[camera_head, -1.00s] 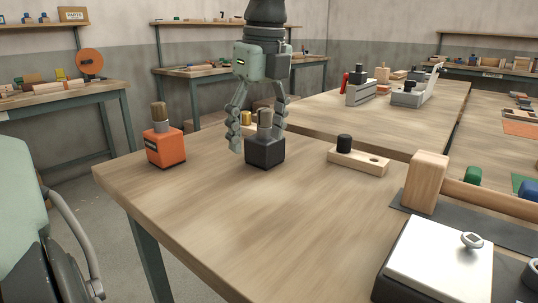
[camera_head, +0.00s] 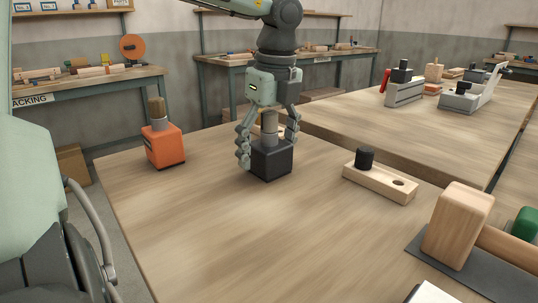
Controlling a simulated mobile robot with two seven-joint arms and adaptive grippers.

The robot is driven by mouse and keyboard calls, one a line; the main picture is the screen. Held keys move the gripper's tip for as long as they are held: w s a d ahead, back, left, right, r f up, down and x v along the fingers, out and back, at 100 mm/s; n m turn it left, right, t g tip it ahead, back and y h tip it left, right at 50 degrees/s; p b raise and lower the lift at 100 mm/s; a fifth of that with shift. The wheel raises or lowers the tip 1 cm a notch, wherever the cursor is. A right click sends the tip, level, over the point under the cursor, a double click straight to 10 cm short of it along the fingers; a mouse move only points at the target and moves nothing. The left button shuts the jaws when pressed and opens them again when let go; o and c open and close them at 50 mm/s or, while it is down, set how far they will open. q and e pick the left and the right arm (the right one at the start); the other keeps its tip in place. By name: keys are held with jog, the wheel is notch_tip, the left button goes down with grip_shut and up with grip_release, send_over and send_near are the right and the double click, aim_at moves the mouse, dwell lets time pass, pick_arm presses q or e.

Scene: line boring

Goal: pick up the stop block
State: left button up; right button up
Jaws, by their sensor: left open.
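A black block (camera_head: 271,161) with a grey collar and upright post stands on the near wooden table (camera_head: 230,235). An orange block (camera_head: 164,147) of similar build, with a grey collar and brown top, stands to its left. No label that I can read says which is the stop block. My left gripper (camera_head: 268,147) points down over the black block, fingers spread on either side of its post and upper part. It is open; I cannot tell whether the fingers touch the block. The post's top is partly hidden by the gripper. My right gripper is not in view.
A pale wooden bar (camera_head: 380,182) with a black peg and a hole lies to the right. A wooden mallet-like piece (camera_head: 458,225) lies on a dark mat at the right front. The table is clear in front of the black block.

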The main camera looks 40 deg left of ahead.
pick_arm(q)
jog(key=shift+f, duration=0.6)
jog(key=shift+r, duration=0.1)
grip_shut()
